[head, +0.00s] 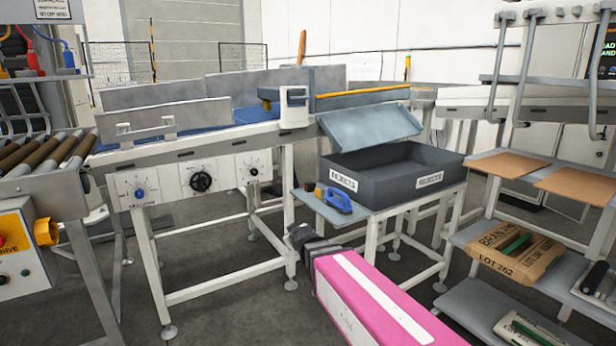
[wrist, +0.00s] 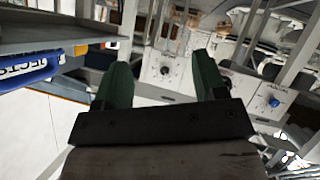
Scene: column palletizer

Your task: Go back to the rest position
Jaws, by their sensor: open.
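My gripper (head: 299,236) shows small and dark in the head view, at the end of my pink arm. It hangs in front of the low table with the rejects bin (head: 440,163). In the wrist view, my gripper (wrist: 161,75) has two green fingers spread wide apart. Nothing is between the fingers. Behind them in the wrist view is a white panel with knobs (wrist: 165,70), seen tilted. In the head view the fingers themselves are too small and dark to make out.
A blue handheld tool (head: 337,200) lies on the side shelf by the bin. A conveyor with a knob panel (head: 200,182) stands to the left. On the right, a rack's lower shelf holds a brown sack (head: 513,252). Bare floor (head: 225,310) lies in front of the conveyor.

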